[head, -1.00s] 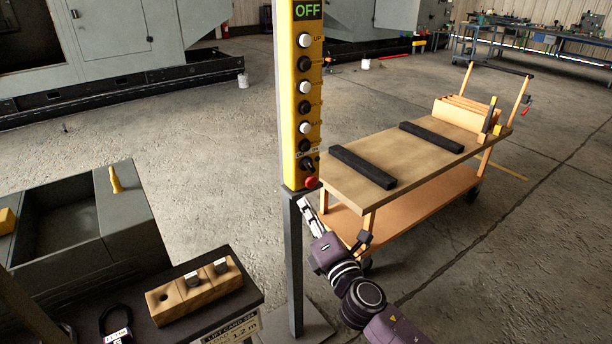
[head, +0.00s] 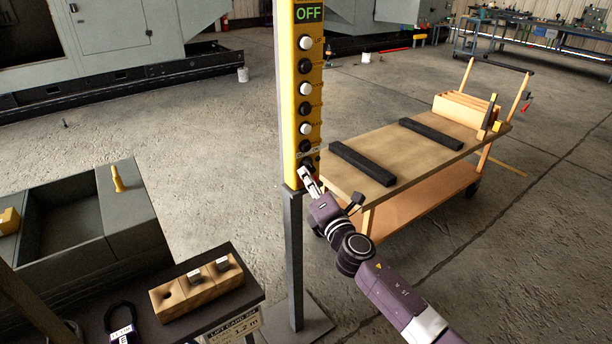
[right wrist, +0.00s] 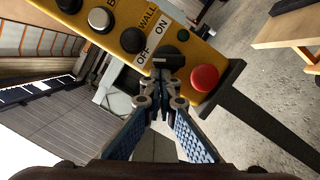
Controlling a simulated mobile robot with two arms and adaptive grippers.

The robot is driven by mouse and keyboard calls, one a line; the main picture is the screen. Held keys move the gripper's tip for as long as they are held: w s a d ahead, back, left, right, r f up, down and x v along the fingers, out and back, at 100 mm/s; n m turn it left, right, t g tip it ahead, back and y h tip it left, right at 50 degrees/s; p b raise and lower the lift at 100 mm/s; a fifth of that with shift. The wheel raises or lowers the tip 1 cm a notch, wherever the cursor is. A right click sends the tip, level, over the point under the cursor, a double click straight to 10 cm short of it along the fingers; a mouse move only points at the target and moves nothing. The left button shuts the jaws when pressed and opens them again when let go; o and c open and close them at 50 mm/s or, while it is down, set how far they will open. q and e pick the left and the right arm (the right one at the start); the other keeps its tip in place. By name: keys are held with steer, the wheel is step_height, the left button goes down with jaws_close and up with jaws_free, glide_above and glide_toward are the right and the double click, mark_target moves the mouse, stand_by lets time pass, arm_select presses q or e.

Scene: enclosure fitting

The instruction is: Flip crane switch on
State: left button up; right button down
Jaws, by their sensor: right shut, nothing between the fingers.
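The yellow crane control box (head: 288,100) stands on a grey post, and its top display (head: 308,12) reads OFF. In the right wrist view, the black rotary switch (right wrist: 168,58) sits between the OFF and ON labels, beside the red stop button (right wrist: 204,78). My right gripper (head: 305,172) is shut and empty at the lower end of the box. In the right wrist view its fingertips (right wrist: 168,76) are right at the switch and overlap its lower part; I cannot tell whether they touch. In the head view the gripper hides the red button.
A wooden cart (head: 400,185) with two black bars stands behind and right of the post. The floor between is clear.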

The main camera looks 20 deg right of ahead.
steer(key=shift+r+m+p, duration=0.1)
steer(key=shift+m+p, duration=0.3)
steer(key=shift+r, duration=0.1)
steer(key=shift+m+p, duration=0.4)
steer(key=shift+p, duration=0.05)
steer(key=shift+r+m+g+h+p, duration=0.15)
steer(key=shift+r+m+g+p, duration=0.15)
steer(key=shift+m+p, duration=0.45)
steer(key=shift+r+m+g+h+p, duration=0.15)
steer(key=shift+r+m+g+p, duration=0.1)
steer(key=shift+m+p, duration=0.45)
steer(key=shift+d+r+m+p, duration=0.1)
steer(key=shift+r+m+p, duration=0.15)
steer(key=shift+m+p, duration=0.75)
steer(key=shift+d+r+m+g+p, duration=0.15)
steer(key=shift+m+g+p, duration=0.1)
steer(key=shift+m+p, duration=0.65)
steer(key=shift+d+r+p, duration=0.1)
steer(key=shift+p, duration=0.35)
steer(key=shift+w+r, duration=0.1)
